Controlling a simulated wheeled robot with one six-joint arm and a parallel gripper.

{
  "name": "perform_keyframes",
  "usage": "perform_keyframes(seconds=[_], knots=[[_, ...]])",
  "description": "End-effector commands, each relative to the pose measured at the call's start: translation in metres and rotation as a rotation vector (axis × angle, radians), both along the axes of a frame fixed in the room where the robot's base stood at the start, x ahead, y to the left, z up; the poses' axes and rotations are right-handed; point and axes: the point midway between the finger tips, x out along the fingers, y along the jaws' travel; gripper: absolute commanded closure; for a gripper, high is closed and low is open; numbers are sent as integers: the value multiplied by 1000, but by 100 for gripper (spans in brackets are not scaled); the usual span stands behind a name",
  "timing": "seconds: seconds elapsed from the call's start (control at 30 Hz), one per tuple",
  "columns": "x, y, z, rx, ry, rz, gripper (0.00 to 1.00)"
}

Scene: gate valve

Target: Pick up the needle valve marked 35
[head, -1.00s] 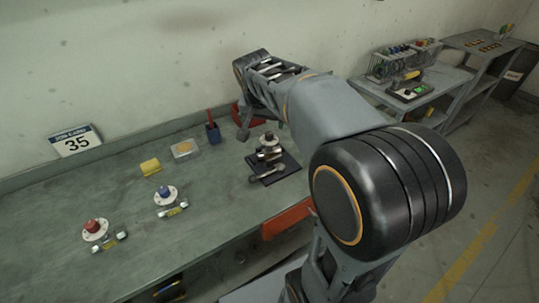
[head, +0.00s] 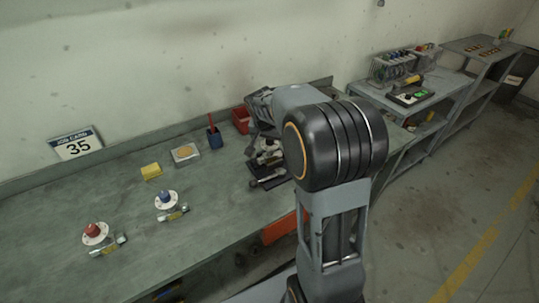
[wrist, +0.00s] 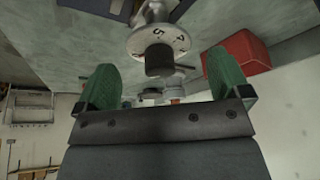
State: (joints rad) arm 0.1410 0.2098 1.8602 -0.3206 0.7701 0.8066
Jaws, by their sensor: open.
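A valve with a dark knob (wrist: 160,60) and a white numbered dial (wrist: 158,38) shows in the wrist view, near the gap between my fingers; a 5 and a 7 can be read. In the head view the bench's dark pad (head: 268,180) carries metal valve parts, partly hidden by my arm. My gripper (wrist: 160,80) has green fingertips, spread apart and empty. A red-knobbed valve (head: 93,231) and a blue-knobbed valve (head: 166,198) stand on the left part of the bench; their markings are unreadable. A job card (head: 76,145) reads 35.
A red bin (wrist: 236,54) is close by my right finger in the wrist view. A blue cup (head: 214,139), a small tray (head: 186,154) and a yellow block (head: 151,171) stand left of the pad. Shelves with equipment (head: 408,96) stand right.

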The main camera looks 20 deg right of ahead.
Motion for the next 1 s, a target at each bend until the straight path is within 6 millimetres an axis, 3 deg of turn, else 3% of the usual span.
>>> perform_keyframes(seconds=[0.2, 0.53, 1.0], knots=[[7, -6, -22, 1, 2, -1, 5], [8, -7, -26, 1, 0, -1, 6], [8, -7, -26, 0, 0, -1, 51]])
